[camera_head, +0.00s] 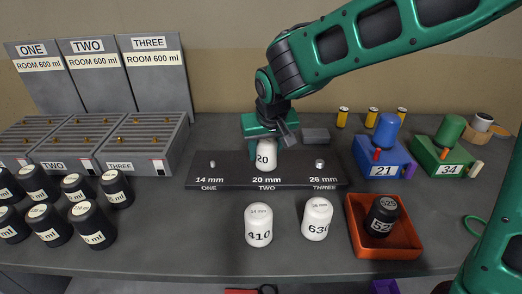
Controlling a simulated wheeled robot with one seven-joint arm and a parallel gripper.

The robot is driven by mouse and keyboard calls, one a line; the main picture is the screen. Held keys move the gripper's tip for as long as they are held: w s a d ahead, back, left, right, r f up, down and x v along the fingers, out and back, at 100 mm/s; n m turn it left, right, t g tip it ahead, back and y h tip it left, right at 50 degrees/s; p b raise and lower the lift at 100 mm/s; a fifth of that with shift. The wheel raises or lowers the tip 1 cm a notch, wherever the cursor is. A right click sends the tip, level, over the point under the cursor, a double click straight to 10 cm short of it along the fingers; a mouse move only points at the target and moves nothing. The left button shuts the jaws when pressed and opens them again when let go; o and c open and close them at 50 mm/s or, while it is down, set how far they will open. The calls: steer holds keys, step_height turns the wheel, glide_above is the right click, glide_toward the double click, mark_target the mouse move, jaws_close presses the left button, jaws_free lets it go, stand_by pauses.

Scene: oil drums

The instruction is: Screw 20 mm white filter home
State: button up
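A white filter (266,158) with "20" visible on its side stands upright at the middle position, TWO, marked 20 mm, on the dark mounting plate (226,172). My gripper (268,142) is directly above it, pointing down, with its fingers at the filter's top. The fingertips partly cover the filter, and I cannot tell whether they are closed on it. The threaded post under the filter is hidden. A bare post (212,163) shows at 14 mm, ONE, and another (319,164) at 26 mm, THREE.
White filters 410 (258,226) and 630 (316,219) stand in front of the plate. An orange tray (401,240) holds a black filter (382,215). Black containers (88,225) and grey racks (150,145) fill the left. Blue (384,158) and green (446,158) units stand right.

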steer(key=m, duration=0.2)
steer(key=m+h, duration=0.1)
steer(key=m, duration=0.1)
steer(key=shift+d+h, duration=0.3)
steer(key=shift+d, duration=0.05)
steer(key=m, duration=0.2)
steer(key=m+h, duration=0.1)
steer(key=shift+s+d+m+g, duration=0.1)
steer(key=shift+d+m+g, duration=0.1)
steer(key=shift+m+g, duration=0.15)
steer(key=shift+s+d+m+g+h, duration=0.1)
steer(key=shift+d+m+g+h, duration=0.15)
steer(key=shift+m, duration=0.4)
steer(key=shift+m+g+h, duration=0.1)
steer(key=shift+m+h, duration=0.25)
steer(key=shift+m, duration=0.25)
steer(key=m+g, duration=0.1)
steer(key=m, duration=0.2)
steer(key=shift+s+d+h, duration=0.1)
steer(key=shift+s+h, duration=0.1)
steer(key=shift+h, duration=0.2)
steer(key=shift+s+d+m+g, duration=0.15)
steer(key=shift+m+g, duration=0.1)
steer(key=shift+m, duration=0.6)
steer(key=shift+s+d+m+g, duration=0.1)
steer(key=shift+m+g, duration=0.15)
steer(key=shift+m, duration=0.6)
